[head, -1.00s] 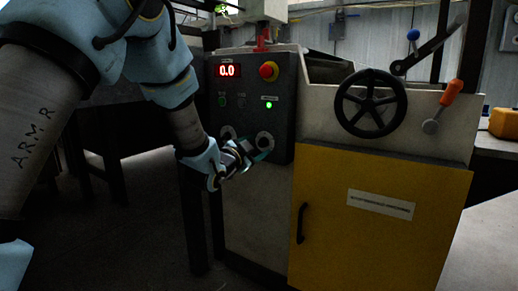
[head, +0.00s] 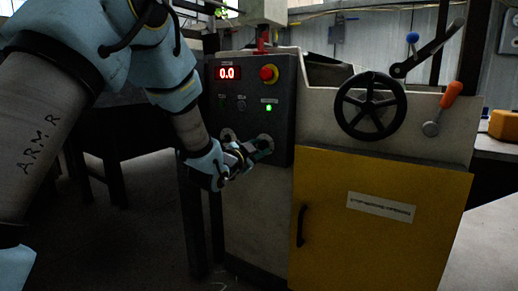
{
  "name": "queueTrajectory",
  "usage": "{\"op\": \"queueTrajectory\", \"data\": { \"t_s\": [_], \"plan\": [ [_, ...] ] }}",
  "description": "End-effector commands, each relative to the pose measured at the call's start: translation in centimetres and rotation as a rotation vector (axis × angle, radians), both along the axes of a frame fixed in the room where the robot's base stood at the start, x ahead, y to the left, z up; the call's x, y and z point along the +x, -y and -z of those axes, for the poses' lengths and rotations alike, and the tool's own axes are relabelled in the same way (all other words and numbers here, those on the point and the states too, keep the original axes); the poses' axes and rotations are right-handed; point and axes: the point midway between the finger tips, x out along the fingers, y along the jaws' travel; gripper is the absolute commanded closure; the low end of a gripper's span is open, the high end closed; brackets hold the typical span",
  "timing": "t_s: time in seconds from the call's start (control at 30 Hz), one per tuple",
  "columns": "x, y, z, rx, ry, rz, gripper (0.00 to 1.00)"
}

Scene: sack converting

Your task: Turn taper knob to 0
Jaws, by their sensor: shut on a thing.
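My gripper (head: 256,151) reaches the lower part of the machine's dark control panel (head: 286,124). It is shut on the right one of two knobs there, over a pale round dial (head: 265,138). The knob itself is mostly hidden by the fingers, so its pointer cannot be read. The left dial (head: 227,133) shows partly above my wrist. The labels are too small to tell which knob is the taper knob.
A red and yellow stop button (head: 269,73) and a lit green lamp (head: 268,107) sit above the knobs. A black handwheel (head: 371,105), an orange-handled lever (head: 450,94) and a yellow door (head: 375,235) with a black handle are to the right.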

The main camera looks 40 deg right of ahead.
Motion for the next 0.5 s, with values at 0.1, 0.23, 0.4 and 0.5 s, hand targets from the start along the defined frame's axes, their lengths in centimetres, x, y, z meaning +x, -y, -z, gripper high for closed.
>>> {"op": "queueTrajectory", "data": {
  "t_s": [0.1,0.23,0.4,0.5],
  "plan": [
    [-0.01,-0.01,0.02,0.000,0.000,0.000,1.00],
    [-0.02,-0.01,0.03,0.000,0.000,0.000,1.00],
    [0.01,-0.03,0.01,-0.002,-0.011,0.000,1.00],
    [0.05,-0.05,-0.02,-0.008,-0.034,-0.001,1.00]
  ]
}}
